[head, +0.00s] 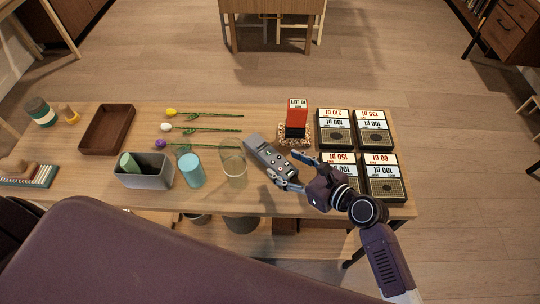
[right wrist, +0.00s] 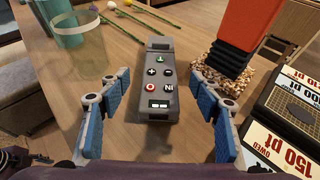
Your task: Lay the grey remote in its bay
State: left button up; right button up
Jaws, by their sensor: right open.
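The grey remote (head: 264,152) lies on the wooden table, slanted, right of the clear glass. In the right wrist view the remote (right wrist: 158,75) shows its buttons and a small lit green display at the near end. My right gripper (head: 291,169) is open at the remote's near end. In the right wrist view its blue-padded fingers (right wrist: 163,95) stand apart on either side of that end, with gaps visible. I cannot tell which holder is the remote's bay.
A red block (head: 297,118) on a pebbly base stands close right of the remote. Several dark labelled boxes (head: 339,135) are further right. A clear glass (head: 233,164), a teal cup (head: 191,170), a grey bin (head: 149,178) and a brown tray (head: 107,129) stand to the left.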

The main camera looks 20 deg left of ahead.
aim_at(275, 158)
jog(key=shift+x, duration=3.15)
jog(key=shift+d+f, duration=0.1)
jog(key=c, duration=1.4)
pick_arm(q)
jog(key=shift+s+d+f, duration=0.1)
jog(key=shift+s+d, duration=0.05)
jog(key=shift+d, duration=0.3)
jog(key=shift+s+d+f, duration=0.1)
jog(key=shift+s+d, duration=0.05)
jog(key=shift+d, duration=0.3)
pick_arm(e)
jog(key=shift+c, duration=0.2)
pick_arm(q)
jog(key=shift+a, duration=0.1)
